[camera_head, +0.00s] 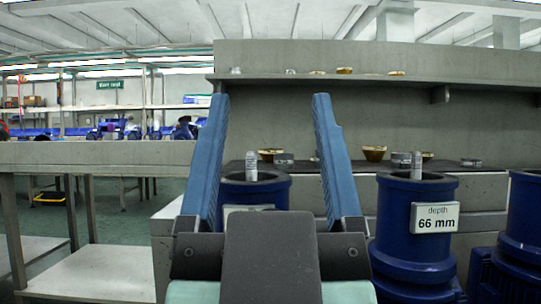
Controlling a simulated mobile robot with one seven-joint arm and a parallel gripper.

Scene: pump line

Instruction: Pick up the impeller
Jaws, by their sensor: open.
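My gripper (271,97) fills the middle of the view. Its two blue fingers are wide apart, with nothing held between them. Several small brass, bowl-shaped parts that look like impellers stand on the bench behind. One brass part (270,154) shows between the fingers, beyond a blue pump casing (262,190) with a grey shaft (251,165) standing up in it. Another brass part (374,153) stands just right of the right finger, and a third (427,156) farther right. I cannot tell which is the impeller meant. My gripper touches none of them.
A second blue casing (413,255) bears a label reading "depth 66 mm"; another (524,215) is cut by the right edge. Small grey parts (471,162) lie on the bench. A shelf (300,79) above holds more small parts. Blue items stand on the left bench (100,153).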

